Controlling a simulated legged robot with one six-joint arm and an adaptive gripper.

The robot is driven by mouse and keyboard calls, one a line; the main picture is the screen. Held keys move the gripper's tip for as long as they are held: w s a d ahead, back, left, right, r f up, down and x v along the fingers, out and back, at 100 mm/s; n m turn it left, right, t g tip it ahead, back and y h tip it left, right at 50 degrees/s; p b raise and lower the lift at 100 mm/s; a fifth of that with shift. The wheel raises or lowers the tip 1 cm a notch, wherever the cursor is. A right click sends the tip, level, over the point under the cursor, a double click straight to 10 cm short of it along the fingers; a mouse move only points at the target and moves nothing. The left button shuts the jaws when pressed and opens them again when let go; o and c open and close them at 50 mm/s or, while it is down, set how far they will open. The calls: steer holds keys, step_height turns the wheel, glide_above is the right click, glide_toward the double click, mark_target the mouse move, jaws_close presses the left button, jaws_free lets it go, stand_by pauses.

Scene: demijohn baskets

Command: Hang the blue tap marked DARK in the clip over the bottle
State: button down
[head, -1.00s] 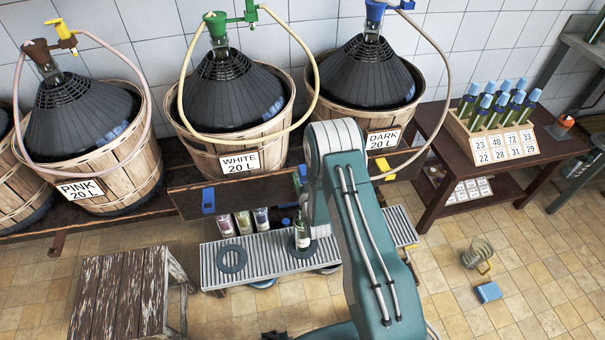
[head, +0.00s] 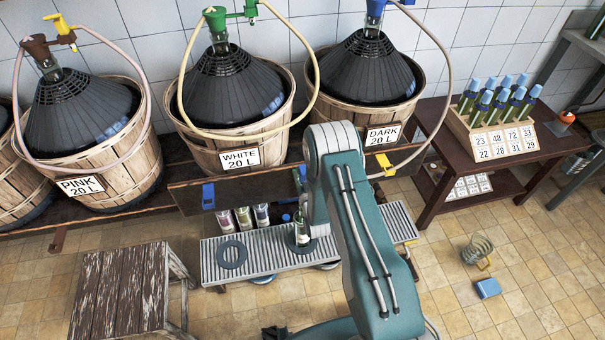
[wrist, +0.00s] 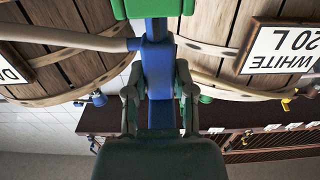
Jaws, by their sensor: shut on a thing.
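In the wrist view my gripper (wrist: 160,88) is shut on the blue tap (wrist: 156,62), which stands between the two fingers. A pale hose (wrist: 60,38) runs from the tap to the left. A bright green block (wrist: 148,8) borders the tap's far end; I cannot tell whether this is the clip or whether they touch. In the head view my arm hides the gripper, and only a bit of blue (head: 303,173) shows beside it. The bottle (head: 302,228) stands upright below, on the grey slatted rack (head: 270,252). The DARK label (head: 383,137) marks the right basket.
A dark board (head: 240,188) with a blue clip (head: 208,197) and a yellow clip (head: 384,163) runs before the baskets. A wooden stool (head: 120,290) stands front left. A side table (head: 440,205) holds a crate of bottles (head: 462,130).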

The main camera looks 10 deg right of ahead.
mark_target(303, 181)
steer(key=shift+f, duration=1.7)
steer(key=shift+c, duration=1.9)
jaws_free()
steer(key=shift+s, duration=0.1)
steer(key=s, duration=1.1)
steer(key=shift+s, duration=0.4)
steer(key=shift+w+r, duration=0.1)
